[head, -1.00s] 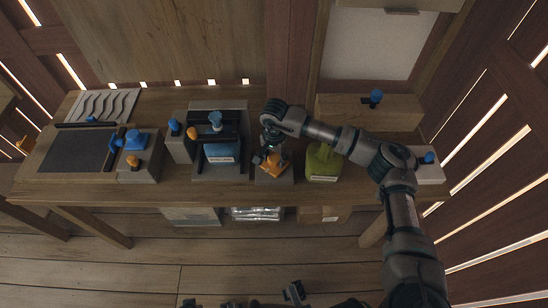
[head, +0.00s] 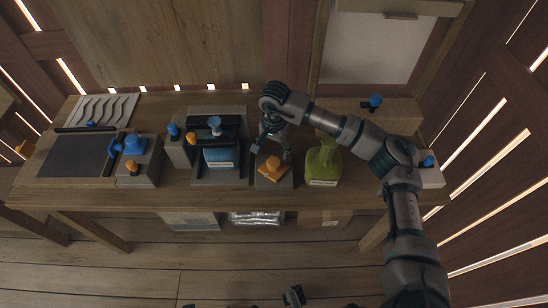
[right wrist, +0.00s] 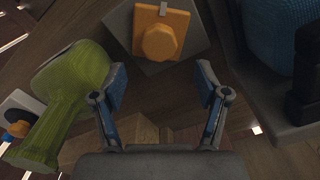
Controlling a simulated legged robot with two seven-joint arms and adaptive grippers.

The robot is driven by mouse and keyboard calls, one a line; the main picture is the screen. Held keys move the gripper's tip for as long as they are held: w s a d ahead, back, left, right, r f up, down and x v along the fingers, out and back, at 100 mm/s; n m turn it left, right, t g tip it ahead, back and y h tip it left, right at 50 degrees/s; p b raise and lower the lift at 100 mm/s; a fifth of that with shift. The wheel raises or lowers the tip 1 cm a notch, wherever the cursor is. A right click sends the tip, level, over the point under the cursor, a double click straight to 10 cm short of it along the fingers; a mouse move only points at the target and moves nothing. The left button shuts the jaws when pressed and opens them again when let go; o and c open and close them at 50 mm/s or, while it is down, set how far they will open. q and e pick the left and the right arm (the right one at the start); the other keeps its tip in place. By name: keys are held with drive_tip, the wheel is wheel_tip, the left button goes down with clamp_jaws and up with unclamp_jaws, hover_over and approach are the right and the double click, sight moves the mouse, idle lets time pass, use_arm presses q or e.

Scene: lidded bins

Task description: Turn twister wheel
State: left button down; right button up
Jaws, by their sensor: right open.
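The orange twister wheel (head: 271,169) sits on a grey block on the workbench, just right of the blue container. It also shows in the right wrist view (right wrist: 160,42), top centre, with an orange plate and a rounded knob. My right gripper (head: 272,151) is open and empty above and behind the wheel in the head view. In the right wrist view its two fingers (right wrist: 162,85) are spread wide, with the knob beyond their tips, apart from both.
A green bottle-shaped object (head: 321,163) stands close right of the wheel. The blue container (head: 221,155) in a dark frame stands close left. Blue and orange handles on a block (head: 139,172) are farther left. The bench front edge is near the wheel.

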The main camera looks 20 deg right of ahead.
sight(274, 161)
wheel_tip(274, 161, up, 5)
drive_tip(key=shift+f, duration=0.1)
idle(0.5)
